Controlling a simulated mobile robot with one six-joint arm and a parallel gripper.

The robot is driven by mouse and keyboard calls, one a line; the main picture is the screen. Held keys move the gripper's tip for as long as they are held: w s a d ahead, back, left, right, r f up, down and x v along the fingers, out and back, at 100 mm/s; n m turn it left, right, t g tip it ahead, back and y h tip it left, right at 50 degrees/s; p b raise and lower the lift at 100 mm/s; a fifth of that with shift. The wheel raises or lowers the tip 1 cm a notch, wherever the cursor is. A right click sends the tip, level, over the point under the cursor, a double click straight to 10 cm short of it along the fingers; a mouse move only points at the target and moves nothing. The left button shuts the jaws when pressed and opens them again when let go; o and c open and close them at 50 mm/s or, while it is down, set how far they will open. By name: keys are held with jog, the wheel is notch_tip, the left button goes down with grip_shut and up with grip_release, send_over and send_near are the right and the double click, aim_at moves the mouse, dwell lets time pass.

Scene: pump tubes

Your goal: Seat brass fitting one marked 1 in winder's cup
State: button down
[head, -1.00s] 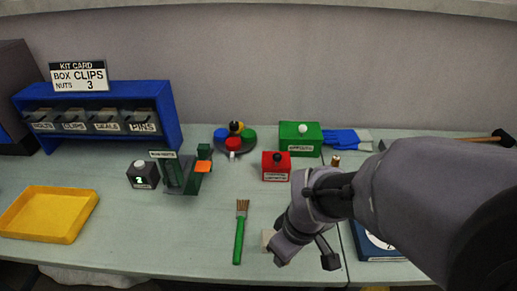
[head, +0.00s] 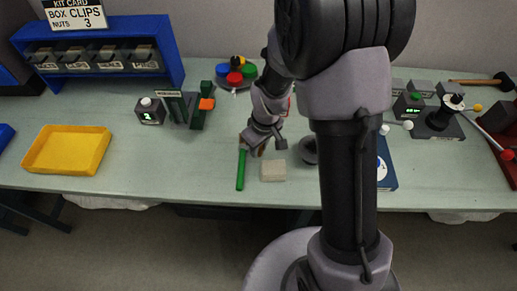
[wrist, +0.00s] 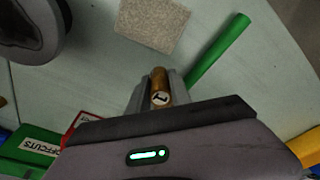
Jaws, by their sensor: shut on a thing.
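My gripper (wrist: 160,100) is shut on a brass fitting (wrist: 160,82), which has a round white label marked 1. The fitting points up between the jaws in the wrist view. A black-based device with an upright post (head: 438,118) stands at the right of the table. It may be the winder, but I cannot make out a cup on it.
A yellow tray (head: 68,150) is at left. A dark round thing (wrist: 30,28) fills a corner of the wrist view.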

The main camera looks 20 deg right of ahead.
jog(key=shift+f, duration=0.35)
jog(key=shift+f, duration=0.15)
jog(key=c, duration=1.2)
grip_release()
